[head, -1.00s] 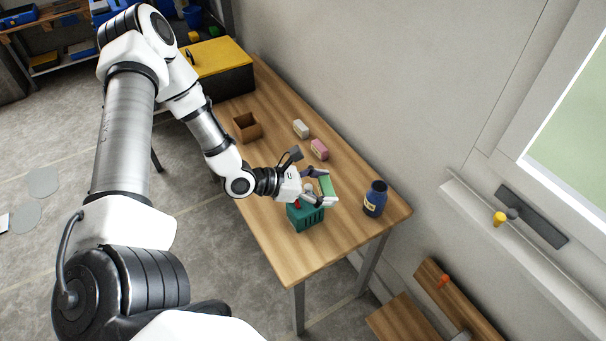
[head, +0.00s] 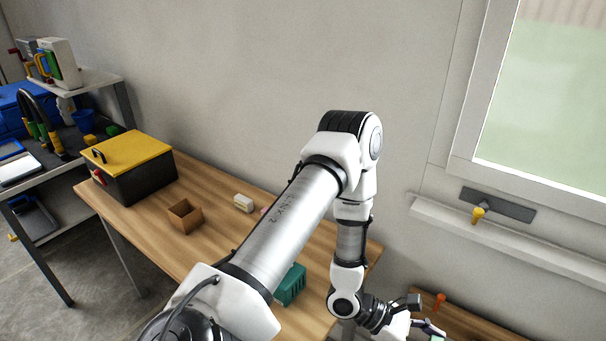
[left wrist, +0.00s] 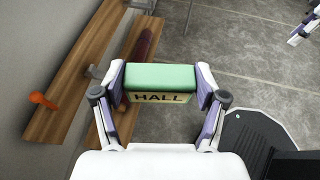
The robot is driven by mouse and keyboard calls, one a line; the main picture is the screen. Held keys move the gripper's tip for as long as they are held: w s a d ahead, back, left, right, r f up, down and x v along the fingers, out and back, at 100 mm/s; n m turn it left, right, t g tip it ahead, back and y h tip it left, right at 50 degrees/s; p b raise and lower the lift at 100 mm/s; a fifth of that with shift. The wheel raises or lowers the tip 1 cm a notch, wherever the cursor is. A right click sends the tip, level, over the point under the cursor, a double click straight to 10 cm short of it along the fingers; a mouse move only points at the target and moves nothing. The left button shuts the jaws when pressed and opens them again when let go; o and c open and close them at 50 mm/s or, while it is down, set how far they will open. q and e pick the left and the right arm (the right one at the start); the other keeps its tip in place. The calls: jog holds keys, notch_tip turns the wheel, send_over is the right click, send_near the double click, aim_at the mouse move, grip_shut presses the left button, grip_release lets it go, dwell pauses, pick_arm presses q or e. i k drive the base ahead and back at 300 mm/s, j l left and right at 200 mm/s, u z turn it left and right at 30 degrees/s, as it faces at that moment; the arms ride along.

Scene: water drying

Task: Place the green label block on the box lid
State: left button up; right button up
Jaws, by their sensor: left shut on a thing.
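The green label block (left wrist: 160,78) is held across my left gripper in the left wrist view. Its yellow front reads HALL. My left gripper (left wrist: 160,88) is shut on it, one finger at each end. In the head view my left gripper (head: 428,328) is at the bottom edge, right of the table, and the block is barely visible there. The box (head: 148,180) is black with a flat yellow lid (head: 130,150) and stands at the table's far left end, well away from the gripper. A white-and-purple piece, perhaps my right gripper (left wrist: 300,32), shows at the wrist view's upper right.
An open brown box (head: 185,216), a white block (head: 243,203) and a teal basket (head: 290,285) stand on the wooden table (head: 215,245). My left arm covers part of it. A wooden bench (left wrist: 75,70) is by the wall. The lid's top is bare except for its handle.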

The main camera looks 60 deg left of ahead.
aim_at(131, 145)
jog(key=k+j+z, duration=0.2)
jog(key=z, duration=0.3)
jog(key=k+j+z, duration=0.15)
jog(key=z, duration=0.35)
jog(key=k+z, duration=0.35)
jog(key=z, duration=0.15)
jog(key=k+j+u, duration=0.1)
jog(key=u, duration=0.3)
jog(key=k+j+u, duration=0.25)
jog(key=u, duration=0.2)
jog(key=k+j+u, duration=0.25)
jog(key=u, duration=0.15)
